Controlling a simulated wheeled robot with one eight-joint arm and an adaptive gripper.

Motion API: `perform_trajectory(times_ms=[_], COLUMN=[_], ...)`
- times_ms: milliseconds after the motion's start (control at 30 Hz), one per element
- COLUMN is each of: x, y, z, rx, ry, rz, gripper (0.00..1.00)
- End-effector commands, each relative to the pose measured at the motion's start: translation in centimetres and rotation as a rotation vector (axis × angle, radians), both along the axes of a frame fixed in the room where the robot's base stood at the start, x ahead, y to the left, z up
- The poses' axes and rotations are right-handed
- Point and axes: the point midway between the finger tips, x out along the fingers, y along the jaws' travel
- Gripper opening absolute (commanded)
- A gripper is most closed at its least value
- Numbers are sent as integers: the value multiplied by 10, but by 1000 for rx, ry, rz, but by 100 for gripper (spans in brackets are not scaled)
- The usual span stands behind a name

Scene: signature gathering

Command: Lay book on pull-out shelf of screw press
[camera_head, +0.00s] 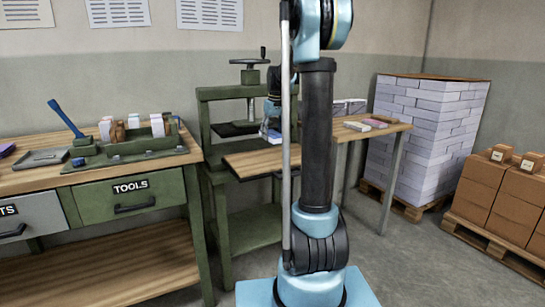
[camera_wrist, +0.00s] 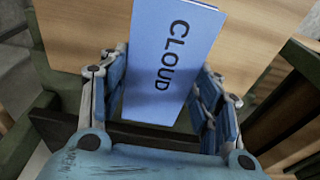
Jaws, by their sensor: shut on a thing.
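The blue book, marked CLOUD (camera_wrist: 172,50), is between the two fingers of my gripper (camera_wrist: 163,88), which is shut on it. In the head view the book (camera_head: 268,134) shows as a small pale-blue piece below my gripper (camera_head: 271,116), partly hidden by my arm. The green screw press (camera_head: 204,125) stands behind my arm, with its handwheel at the top. A wooden board with a dark front edge (camera_head: 248,163) lies at the press front, below the book. It also shows under the book in the wrist view (camera_wrist: 85,45). I cannot tell whether the book touches it.
A workbench with a TOOLS drawer (camera_head: 130,190) stands at left, holding a tool tray (camera_head: 135,152). A wooden table (camera_head: 385,128) with a few flat books (camera_head: 365,124) is at right. A pallet of white bundles (camera_head: 425,130) and brown boxes (camera_head: 490,190) stand farther right.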

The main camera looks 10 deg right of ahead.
Motion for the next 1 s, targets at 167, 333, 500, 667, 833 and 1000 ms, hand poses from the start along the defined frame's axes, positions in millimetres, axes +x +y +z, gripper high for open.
perform_trajectory(times_ms=[167,333,500,667,833,1000], x=[0,0,0,0,-1,0], y=[0,0,0,-1,-1,-1], z=[-30,-43,-56,-77,-85,-85], rx=[0,0,0,0,0,0], ry=[0,0,0,0,0,0], rz=[0,0,0,0,0,0], gripper=[29,29,29,29,29,29])
